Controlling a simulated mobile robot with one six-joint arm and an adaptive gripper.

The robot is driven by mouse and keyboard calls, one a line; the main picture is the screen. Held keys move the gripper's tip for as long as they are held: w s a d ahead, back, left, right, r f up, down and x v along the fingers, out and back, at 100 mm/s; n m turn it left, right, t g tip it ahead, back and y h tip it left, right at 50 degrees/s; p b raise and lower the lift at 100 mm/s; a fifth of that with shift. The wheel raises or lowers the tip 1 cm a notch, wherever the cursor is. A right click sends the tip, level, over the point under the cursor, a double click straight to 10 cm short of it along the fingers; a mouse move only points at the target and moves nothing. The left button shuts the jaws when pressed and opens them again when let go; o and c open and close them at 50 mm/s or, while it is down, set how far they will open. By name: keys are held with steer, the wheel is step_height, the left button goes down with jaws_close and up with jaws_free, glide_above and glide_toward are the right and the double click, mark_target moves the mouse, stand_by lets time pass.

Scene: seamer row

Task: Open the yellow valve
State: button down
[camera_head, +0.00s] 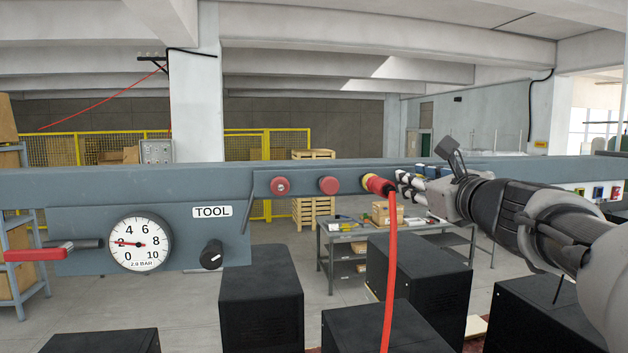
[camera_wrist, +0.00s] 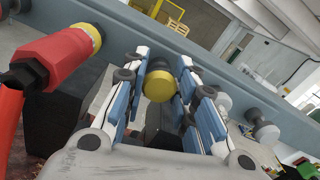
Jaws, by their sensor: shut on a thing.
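The yellow valve (camera_wrist: 158,86) shows in the wrist view as a round yellow knob on the grey panel rail. My gripper (camera_wrist: 162,92) has its white and blue fingers on either side of the knob and is shut on it. In the head view my gripper (camera_head: 408,186) reaches in from the right to the rail, just right of the red hose connector. The yellow knob is hidden behind the fingers there.
A red connector (camera_head: 379,185) with a yellow collar and hanging red hose (camera_head: 390,270) is close left of my gripper; the connector also shows in the wrist view (camera_wrist: 60,58).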

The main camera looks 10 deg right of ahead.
steer(key=shift+s+r, duration=0.1)
steer(key=shift+s, duration=0.45)
steer(key=c, duration=1.3)
jaws_free()
steer(key=shift+w, duration=0.1)
step_height(320, 180, up, 10)
steer(key=shift+f, duration=0.1)
steer(key=shift+a, duration=0.1)
